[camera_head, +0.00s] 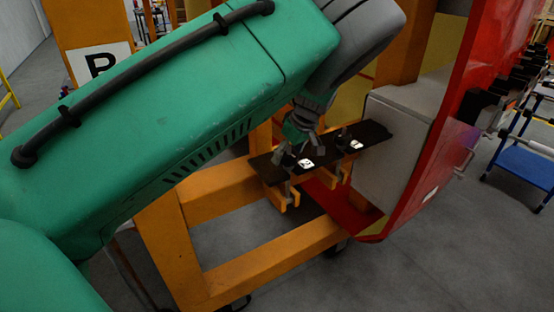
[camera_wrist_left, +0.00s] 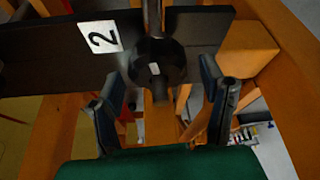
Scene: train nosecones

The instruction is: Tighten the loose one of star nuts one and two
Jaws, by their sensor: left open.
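A black plate (camera_head: 374,131) on the orange frame carries two small white labels and two dark star nuts. In the left wrist view the plate (camera_wrist_left: 45,45) bears a label reading 2 (camera_wrist_left: 101,37), and a round dark star nut (camera_wrist_left: 157,63) sits beside it. My left gripper (camera_head: 311,146) is above the plate by the nearer label (camera_head: 306,163). In the wrist view its open fingers (camera_wrist_left: 162,78) stand on either side of that nut, apart from it. The other star nut (camera_head: 344,136) is by the farther label (camera_head: 356,145). Which nut is loose cannot be told. My right gripper is not visible.
The orange frame (camera_head: 262,270) stands below the plate. The red nosecone shell (camera_head: 440,150) and a grey block (camera_head: 388,160) close off the plate's right end. A blue step stand (camera_head: 520,165) is at far right. Grey floor is open in front.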

